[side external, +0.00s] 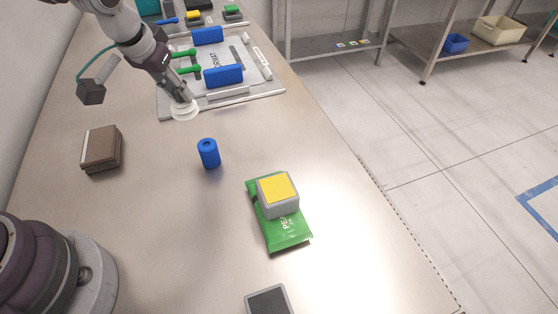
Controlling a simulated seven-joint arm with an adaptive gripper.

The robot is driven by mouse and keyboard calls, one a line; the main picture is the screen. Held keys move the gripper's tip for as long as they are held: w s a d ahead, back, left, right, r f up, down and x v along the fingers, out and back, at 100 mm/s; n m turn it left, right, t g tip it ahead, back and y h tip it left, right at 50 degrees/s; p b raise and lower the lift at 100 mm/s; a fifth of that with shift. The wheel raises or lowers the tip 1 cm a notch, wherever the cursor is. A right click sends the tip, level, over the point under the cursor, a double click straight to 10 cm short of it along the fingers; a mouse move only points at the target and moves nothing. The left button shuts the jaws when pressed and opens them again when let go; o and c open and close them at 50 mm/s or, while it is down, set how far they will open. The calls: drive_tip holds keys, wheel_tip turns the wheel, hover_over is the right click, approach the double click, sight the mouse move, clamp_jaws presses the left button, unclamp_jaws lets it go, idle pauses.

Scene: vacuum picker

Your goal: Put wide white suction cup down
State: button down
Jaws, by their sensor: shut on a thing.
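The wide white suction cup (184,112) is at the tip of my gripper (181,97), which is shut on it. It is by the near-left part of the grey format tray (235,101), overlapping its near edge in the side external view. I cannot tell whether the cup touches the tray or the table or hangs just above. My gripper points down and is tilted, and its fingers are small and partly hidden.
On the tray are blue blocks (223,76) and green-handled parts (187,70). A blue cylinder (208,153), brown box (101,148), and green packet (287,235) under a yellow-topped grey block (278,190) stand nearer. The right table side is mostly clear.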

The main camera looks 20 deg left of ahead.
drive_tip(key=s+a+n+y, duration=0.1)
drive_tip(key=s+a+n, duration=0.2)
drive_tip(key=a, duration=0.5)
drive_tip(key=f, duration=0.8)
drive_tip(key=shift+s+d+f, duration=0.15)
drive_tip(key=shift+s+f, duration=0.15)
drive_tip(key=c, duration=1)
unclamp_jaws()
drive_tip(key=shift+f, duration=0.1)
drive_tip(key=shift+c, duration=0.2)
